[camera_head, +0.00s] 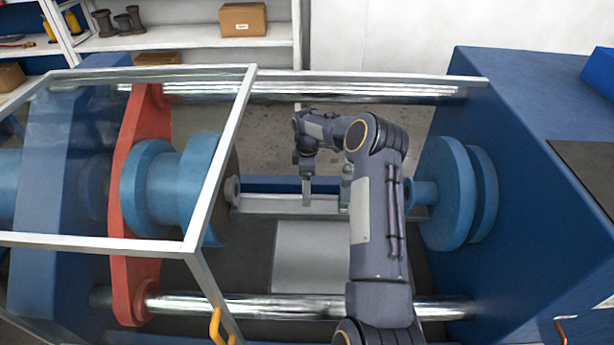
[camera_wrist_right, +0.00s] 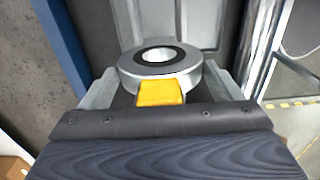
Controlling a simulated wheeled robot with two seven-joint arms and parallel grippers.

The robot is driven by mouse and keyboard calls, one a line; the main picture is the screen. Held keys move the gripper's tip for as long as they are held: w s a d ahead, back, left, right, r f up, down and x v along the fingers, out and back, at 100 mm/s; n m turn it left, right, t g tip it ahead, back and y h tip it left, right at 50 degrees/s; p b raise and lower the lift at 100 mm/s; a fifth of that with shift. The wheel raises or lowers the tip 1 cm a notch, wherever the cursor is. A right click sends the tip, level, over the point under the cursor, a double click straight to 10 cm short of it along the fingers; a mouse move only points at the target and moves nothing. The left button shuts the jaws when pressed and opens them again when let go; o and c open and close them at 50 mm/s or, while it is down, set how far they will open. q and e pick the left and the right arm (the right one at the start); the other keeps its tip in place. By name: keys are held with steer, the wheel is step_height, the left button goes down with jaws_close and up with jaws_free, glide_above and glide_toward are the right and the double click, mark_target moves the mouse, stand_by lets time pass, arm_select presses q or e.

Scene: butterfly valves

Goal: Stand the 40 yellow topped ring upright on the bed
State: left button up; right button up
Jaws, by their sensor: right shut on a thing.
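The ring (camera_wrist_right: 190,68) shows in the right wrist view as a short silver disc with a dark liner and a round hole. A yellow block (camera_wrist_right: 160,92) sits on its near side, towards my palm. My right gripper (camera_wrist_right: 158,76) is shut on the ring, one grey finger on each side. In the head view my right gripper (camera_head: 307,195) points down over the pale bed strip (camera_head: 275,203) between the machine's two ends. I cannot make out the ring there, nor tell whether it touches the bed. My left gripper is in neither view.
A blue disc (camera_head: 445,193) stands right of my arm, and a blue stepped flange (camera_head: 170,185) with a red plate (camera_head: 135,130) stands left. Shiny bars (camera_head: 290,305) run in front and behind. A clear framed guard (camera_head: 250,100) covers the left side.

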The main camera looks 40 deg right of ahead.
steer(key=shift+f+b, duration=1.05)
steer(key=shift+f, duration=0.25)
stand_by(2.9)
steer(key=o, duration=0.8)
steer(key=shift+o, duration=0.6)
steer(key=shift+o, duration=1)
step_height(320, 180, up, 8)
steer(key=shift+f+b, duration=0.1)
steer(key=shift+b, duration=0.25)
